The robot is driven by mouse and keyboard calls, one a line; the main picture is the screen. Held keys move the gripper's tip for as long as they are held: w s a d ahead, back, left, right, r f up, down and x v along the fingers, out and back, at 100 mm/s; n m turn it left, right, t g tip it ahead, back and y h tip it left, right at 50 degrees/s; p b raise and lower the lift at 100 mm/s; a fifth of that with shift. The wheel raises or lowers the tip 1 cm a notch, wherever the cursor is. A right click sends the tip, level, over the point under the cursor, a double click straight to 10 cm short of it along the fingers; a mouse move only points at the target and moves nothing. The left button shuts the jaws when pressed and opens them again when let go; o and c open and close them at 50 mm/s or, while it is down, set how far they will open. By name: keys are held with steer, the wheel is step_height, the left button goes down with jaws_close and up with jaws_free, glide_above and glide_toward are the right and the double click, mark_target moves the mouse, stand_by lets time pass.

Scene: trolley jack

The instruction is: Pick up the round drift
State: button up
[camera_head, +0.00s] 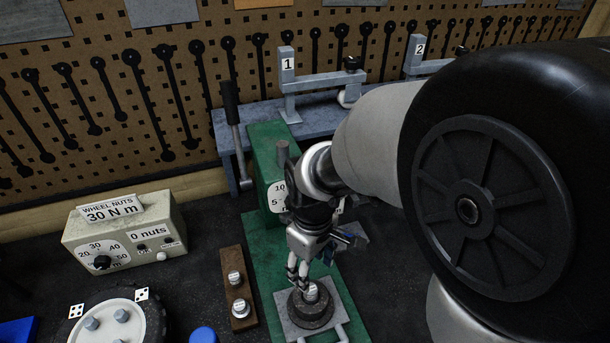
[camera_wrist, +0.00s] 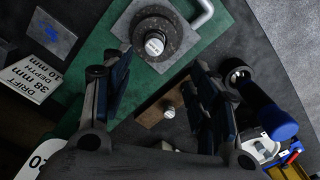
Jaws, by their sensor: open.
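No part is clearly marked as the round drift. A labelled pale pin top (camera_head: 312,292) stands in the middle of a dark ring (camera_head: 306,312) on a grey plate; the pin also shows in the wrist view (camera_wrist: 154,43). Two short metal pieces with pale labelled tops, one farther (camera_head: 234,279) and one nearer (camera_head: 240,308), stand on a wooden strip (camera_head: 231,258). The farther and nearer cannot be told apart by label. My gripper (camera_head: 299,272) points down just above the ring, open and empty. In the wrist view its fingers frame the wooden strip.
A green press (camera_head: 268,180) stands behind, before a pegboard (camera_head: 130,90). A wheel nut box (camera_head: 125,232) and a wheel hub (camera_head: 115,322) are at left. A blue-ended tool (camera_wrist: 268,112) lies right in the wrist view, and a drift sign (camera_wrist: 32,80) left.

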mark_target(311, 288)
step_height(311, 288, down, 8)
steer(key=shift+w+r+b, duration=0.1)
steer(key=shift+b, duration=0.65)
steer(key=shift+w+d+f+b, duration=0.1)
steer(key=shift+w+f+b, duration=0.1)
steer(key=shift+f, duration=0.7)
steer(key=shift+w+a+f+b, duration=0.1)
steer(key=shift+f+b, duration=0.1)
steer(key=shift+f, duration=0.75)
steer(key=shift+w+d+f+b, duration=0.1)
steer(key=shift+w+f+b, duration=0.1)
steer(key=shift+f, duration=0.7)
steer(key=shift+c, duration=0.5)
jaws_close()
